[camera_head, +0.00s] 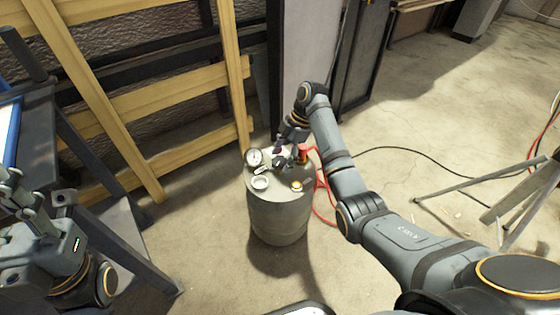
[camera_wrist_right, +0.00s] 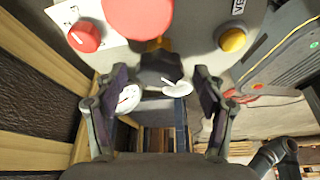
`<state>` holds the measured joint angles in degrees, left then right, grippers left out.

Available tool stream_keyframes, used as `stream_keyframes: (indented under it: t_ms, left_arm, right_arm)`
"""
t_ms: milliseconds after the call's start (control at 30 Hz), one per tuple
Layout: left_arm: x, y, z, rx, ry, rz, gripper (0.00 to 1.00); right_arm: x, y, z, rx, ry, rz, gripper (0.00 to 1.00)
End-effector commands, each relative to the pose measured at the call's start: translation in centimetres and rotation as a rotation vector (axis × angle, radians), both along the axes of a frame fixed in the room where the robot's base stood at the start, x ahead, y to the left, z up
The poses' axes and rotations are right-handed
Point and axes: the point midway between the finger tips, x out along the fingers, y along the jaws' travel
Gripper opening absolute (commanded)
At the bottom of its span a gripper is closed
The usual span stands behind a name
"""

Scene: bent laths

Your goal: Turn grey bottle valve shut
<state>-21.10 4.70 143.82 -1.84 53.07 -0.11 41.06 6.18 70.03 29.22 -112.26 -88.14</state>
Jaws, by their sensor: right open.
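The grey bottle (camera_head: 278,218) stands upright on the floor in the middle of the head view. On its top are a gauge (camera_head: 254,157), a white round cap (camera_head: 260,183), a red knob (camera_head: 303,152) and a yellow button (camera_head: 297,186). My right gripper (camera_head: 284,150) is over the top, pointing down. In the right wrist view, a dark valve knob (camera_wrist_right: 158,68) on a brass-coloured stem shows between the open fingers (camera_wrist_right: 160,90), with a visible gap at both sides. My left gripper (camera_head: 48,198) is at the far left, away from the bottle, its fingers apart.
A wooden lath frame (camera_head: 160,92) leans against the wall behind. A dark metal stand (camera_head: 110,205) is at left. A red hose (camera_head: 322,195) and black cable lie right of the bottle. A metal trestle (camera_head: 480,185) stands at right. Floor in front is clear.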

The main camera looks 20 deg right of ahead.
Motion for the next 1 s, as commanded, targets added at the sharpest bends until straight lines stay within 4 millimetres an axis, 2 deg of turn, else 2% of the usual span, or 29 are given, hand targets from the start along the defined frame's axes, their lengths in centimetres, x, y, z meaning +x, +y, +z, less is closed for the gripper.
stream_keyframes:
  t_ms: [167,200,600,1000]
  left_arm:
    - [0.03,0.0,0.08,0.0,0.001,0.0,0.4]
    - [0.03,0.0,0.08,0.0,0.001,0.0,0.4]
    - [0.03,0.0,0.08,0.0,0.001,0.0,0.4]
    - [-0.01,0.06,0.86,-0.003,0.0,-0.002,0.4]
  right_arm:
    - [0.01,0.0,0.11,0.0,0.0,0.0,0.7]
    - [0.01,0.0,0.11,0.0,0.0,0.0,0.68]
    - [0.0,0.0,0.08,0.0,0.0,0.0,0.16]
    - [-0.04,0.0,0.22,0.0,0.0,-0.018,0.16]
